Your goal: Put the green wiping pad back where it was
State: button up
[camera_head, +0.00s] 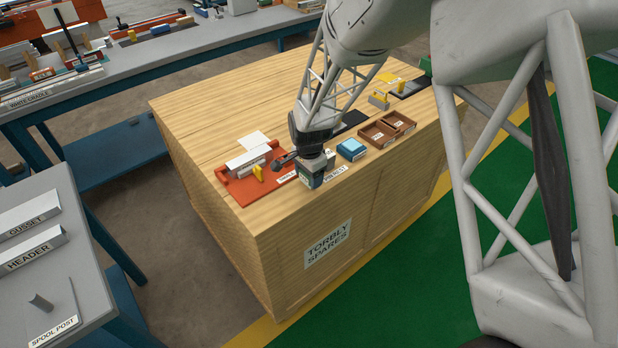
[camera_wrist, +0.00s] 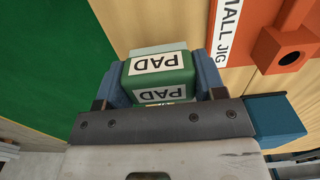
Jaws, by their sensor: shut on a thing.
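The green wiping pad (camera_wrist: 160,68), with white PAD labels, is held between the blue fingers of my gripper (camera_wrist: 160,80) in the wrist view. A pale strip shows along its far edge. In the head view my gripper (camera_head: 314,170) is low over the near edge of the wooden bench top, and the green pad (camera_head: 309,181) shows at its tip. A white label (camera_head: 335,174) lies beside it on the wood, its text partly hidden. I cannot tell whether the pad touches the wood.
The orange jig (camera_head: 240,188) with pale blocks and a yellow piece is left of my gripper. Its SMALL JIG label (camera_wrist: 226,30) shows in the wrist view. Right of my gripper are a light-blue block (camera_head: 351,148) and brown trays (camera_head: 377,133). The bench's left top is clear.

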jog(key=shift+f, duration=0.65)
jog(key=shift+f, duration=0.15)
jog(key=o, duration=0.7)
notch_tip(320, 180, up, 12)
jog(key=shift+r, duration=0.15)
dwell(0.8)
